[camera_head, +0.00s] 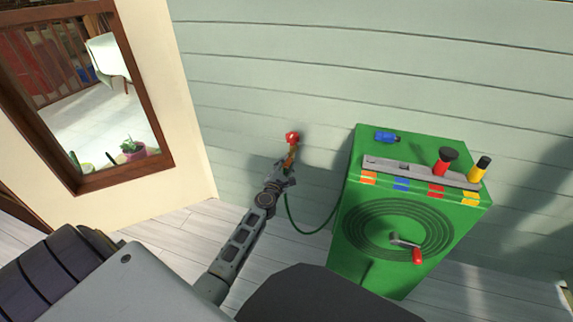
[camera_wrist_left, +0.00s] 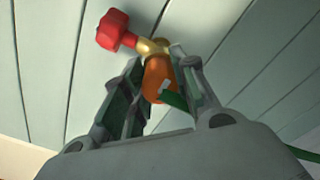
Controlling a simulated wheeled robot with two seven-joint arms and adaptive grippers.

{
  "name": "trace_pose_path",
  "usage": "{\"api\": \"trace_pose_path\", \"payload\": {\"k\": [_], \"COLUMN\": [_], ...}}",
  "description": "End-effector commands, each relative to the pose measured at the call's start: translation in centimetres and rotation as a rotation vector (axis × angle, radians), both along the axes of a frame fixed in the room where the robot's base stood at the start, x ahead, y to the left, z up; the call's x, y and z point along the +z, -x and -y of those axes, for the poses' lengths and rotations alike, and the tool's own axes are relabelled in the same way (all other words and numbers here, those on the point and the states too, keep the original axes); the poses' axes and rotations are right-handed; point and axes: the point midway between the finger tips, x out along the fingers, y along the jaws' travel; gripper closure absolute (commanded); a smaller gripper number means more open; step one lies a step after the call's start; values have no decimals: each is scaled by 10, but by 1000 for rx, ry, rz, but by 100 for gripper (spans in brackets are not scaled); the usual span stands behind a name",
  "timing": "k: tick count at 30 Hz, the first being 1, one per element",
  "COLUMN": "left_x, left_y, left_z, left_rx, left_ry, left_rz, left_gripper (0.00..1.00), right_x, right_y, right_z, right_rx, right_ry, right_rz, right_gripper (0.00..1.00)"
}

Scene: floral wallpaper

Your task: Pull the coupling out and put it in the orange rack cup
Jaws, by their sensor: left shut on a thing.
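The orange coupling (camera_wrist_left: 157,78) sits at the end of the brass tap (camera_wrist_left: 152,47) with a red handle (camera_wrist_left: 112,30) on the wall. In the head view the red tap handle (camera_head: 292,138) shows above my left gripper (camera_head: 284,175). My left gripper (camera_wrist_left: 160,95) is shut on the coupling, with one finger on each side. A green hose (camera_head: 308,231) runs from there to the green cabinet (camera_head: 395,200). The rack (camera_head: 415,173) on top of the cabinet has an orange label (camera_head: 369,178) at its left end. My right gripper is out of view.
A red fitting with a black top (camera_head: 444,162) and a yellow one with a black top (camera_head: 480,168) stand in the rack. A blue piece (camera_head: 386,137) lies behind it on the cabinet top. A red-handled crank (camera_head: 416,254) sticks out in front. A window (camera_head: 90,90) is at left.

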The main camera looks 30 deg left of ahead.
Motion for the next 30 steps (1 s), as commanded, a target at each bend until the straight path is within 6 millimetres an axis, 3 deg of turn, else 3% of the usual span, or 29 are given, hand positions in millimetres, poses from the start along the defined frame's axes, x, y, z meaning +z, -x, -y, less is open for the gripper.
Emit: {"api": "trace_pose_path", "payload": {"k": [30], "left_x": [0], "left_y": [14], "left_z": [4], "left_rx": [0], "left_ry": [1], "left_rz": [0], "left_gripper": [97], "right_x": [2], "right_y": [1], "right_z": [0], "right_rx": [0], "right_ry": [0], "right_rz": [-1], "right_gripper": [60]}}
